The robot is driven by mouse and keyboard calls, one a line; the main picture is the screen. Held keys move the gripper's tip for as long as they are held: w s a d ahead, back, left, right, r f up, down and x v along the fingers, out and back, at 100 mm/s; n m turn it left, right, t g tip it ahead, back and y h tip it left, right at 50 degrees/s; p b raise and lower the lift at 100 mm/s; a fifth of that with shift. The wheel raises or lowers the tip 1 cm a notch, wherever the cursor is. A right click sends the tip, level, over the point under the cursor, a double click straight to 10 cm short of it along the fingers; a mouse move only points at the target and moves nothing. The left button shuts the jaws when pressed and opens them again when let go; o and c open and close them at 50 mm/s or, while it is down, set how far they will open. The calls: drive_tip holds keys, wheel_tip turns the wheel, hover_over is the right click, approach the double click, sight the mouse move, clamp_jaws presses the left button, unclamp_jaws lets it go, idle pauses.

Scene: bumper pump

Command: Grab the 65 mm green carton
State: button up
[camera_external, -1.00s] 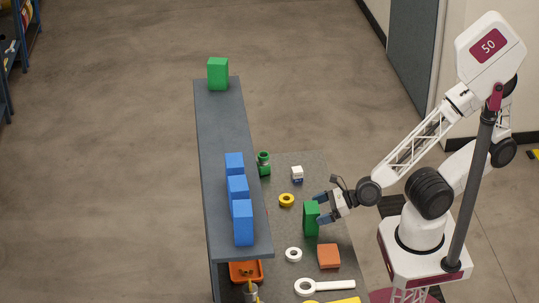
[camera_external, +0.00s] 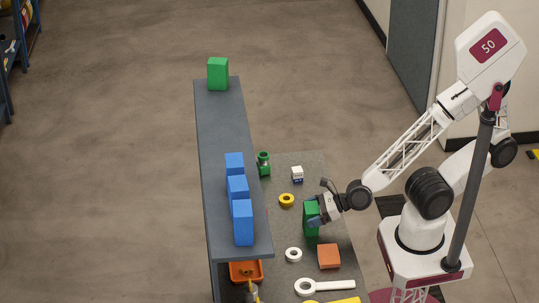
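A green carton (camera_external: 311,229) stands upright on the grey bench, to the right of the raised shelf. My gripper (camera_external: 314,214) is at this carton's upper part, reaching in from the right. One dark finger lies across the near side of the carton; the far finger is mostly hidden. I cannot tell whether the fingers press on it. Another green carton (camera_external: 218,74) stands on the far end of the shelf. No size marking shows on either one.
The raised grey shelf (camera_external: 222,125) carries several blue boxes (camera_external: 243,223). On the bench are an orange block (camera_external: 329,256), a white ring (camera_external: 294,255), a yellow ring (camera_external: 286,200), a small white-and-blue block (camera_external: 297,174) and a green fitting (camera_external: 264,164). An orange bin (camera_external: 243,272) sits below the shelf.

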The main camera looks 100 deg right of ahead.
sight(305, 208)
drive_tip(key=c, duration=0.8)
drive_tip(key=shift+r, duration=0.15)
drive_tip(key=shift+r, duration=1.7)
drive_tip(key=s, duration=0.5)
drive_tip(key=s+d, duration=0.1)
drive_tip(key=s, duration=0.4)
drive_tip(key=s+r, duration=0.1)
drive_tip(key=s, duration=0.5)
drive_tip(key=shift+d+r, duration=0.1)
drive_tip(key=shift+d, duration=0.2)
